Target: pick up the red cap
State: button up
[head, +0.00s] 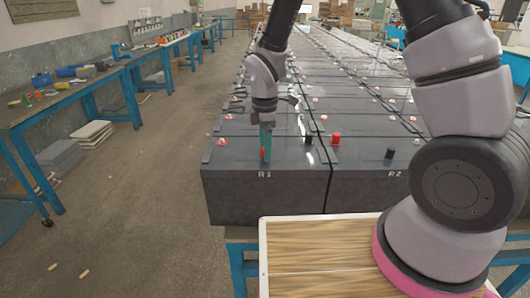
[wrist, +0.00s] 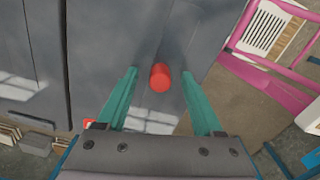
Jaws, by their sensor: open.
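A red cap (wrist: 160,77) shows in the wrist view between the two teal fingers of my gripper (wrist: 160,73), near their tips. A gap shows on each side of it, so neither finger appears to touch it. In the head view my gripper (head: 265,155) points down over the near left battery (head: 235,158). There the red cap (head: 263,154) is partly hidden by a teal finger. My gripper is open. Another red cap (head: 335,138) stands on the top of the battery to the right, clear of my gripper.
Black caps (head: 308,139) and (head: 389,154) stand on the near batteries. Rows of dark batteries run back, with smaller red pieces (head: 222,141) on them. A wooden-topped tray (head: 300,222) lies in front. Blue workbenches (head: 60,100) line the left wall; the floor between is mostly clear.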

jog(key=shift+c, duration=0.3)
grip_shut()
